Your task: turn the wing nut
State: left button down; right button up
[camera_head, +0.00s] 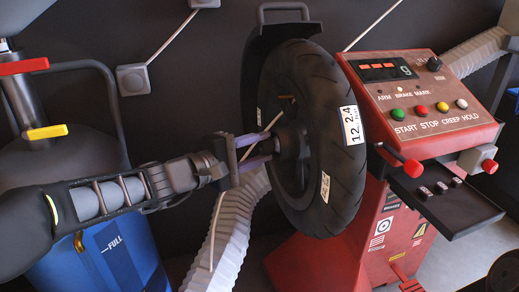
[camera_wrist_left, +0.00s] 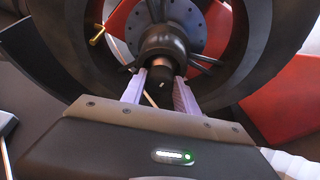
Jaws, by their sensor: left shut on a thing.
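The wing nut (camera_wrist_left: 165,45) is dark, with thin arms sticking out from a round hub, at the centre of a wheel with a black tyre (camera_head: 335,185). In the head view the nut (camera_head: 290,141) is partly hidden by the wheel's rim and my gripper. My left gripper (camera_head: 262,152) comes in from the left, its purple fingers reaching into the wheel's centre. In the left wrist view its fingers (camera_wrist_left: 160,90) stand on both sides of the nut's dark near end and are shut on it. My right gripper is not in view.
A red balancing machine (camera_head: 400,205) with a button panel (camera_head: 430,105) and a black tray (camera_head: 445,200) stands right of the wheel. A blue container (camera_head: 105,255) stands at lower left. A pale ribbed hose (camera_head: 235,225) runs below the gripper. A black guard (camera_head: 255,55) arches behind the tyre.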

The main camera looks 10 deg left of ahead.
pick_arm(q)
jog(key=shift+m, duration=0.3)
jog(key=c, duration=0.9)
grip_release()
jog(key=p+v, duration=0.2)
jog(key=v, duration=0.5)
jog(key=shift+s+a+f, duration=0.15)
jog(key=shift+s+a, duration=0.05)
jog(key=shift+s, duration=0.2)
